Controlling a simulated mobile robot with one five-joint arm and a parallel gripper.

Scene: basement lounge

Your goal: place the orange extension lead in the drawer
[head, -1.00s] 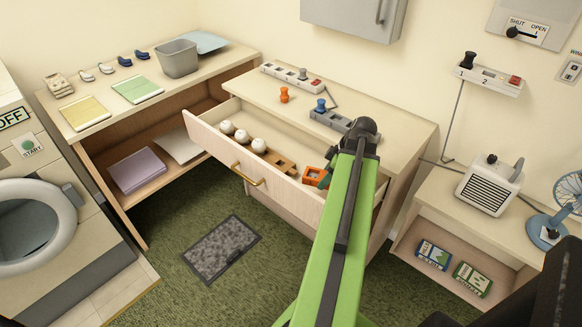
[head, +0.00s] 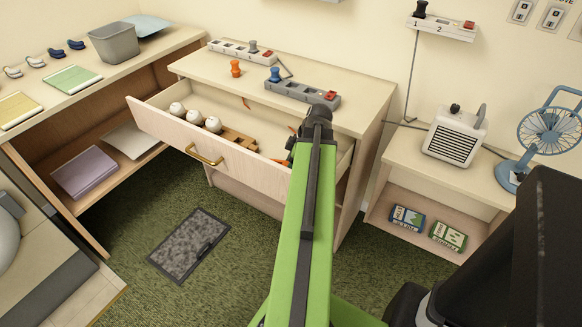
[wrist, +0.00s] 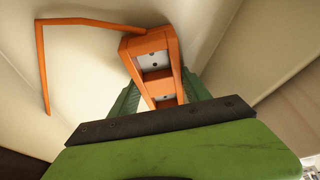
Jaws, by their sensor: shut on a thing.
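The orange extension lead (wrist: 153,65) is between the green fingers of my gripper (wrist: 160,97) in the wrist view, tilted, with its thin orange cord bent out to the left. Pale panels surround it. The open drawer (head: 222,160) is in the head view, and my gripper (head: 291,150) is at its right end, mostly hidden behind my green arm. Only small orange bits of the lead show there. I cannot tell whether the lead touches the drawer floor. The drawer also holds several white round things (head: 194,117) and a brown wooden piece (head: 238,140).
On the cabinet top (head: 350,88) stand a white power strip (head: 232,49), a grey power strip (head: 300,91) and an orange peg (head: 236,68). A heater (head: 455,137) and a blue fan (head: 545,135) stand at right. A grey mat (head: 190,245) lies on the floor.

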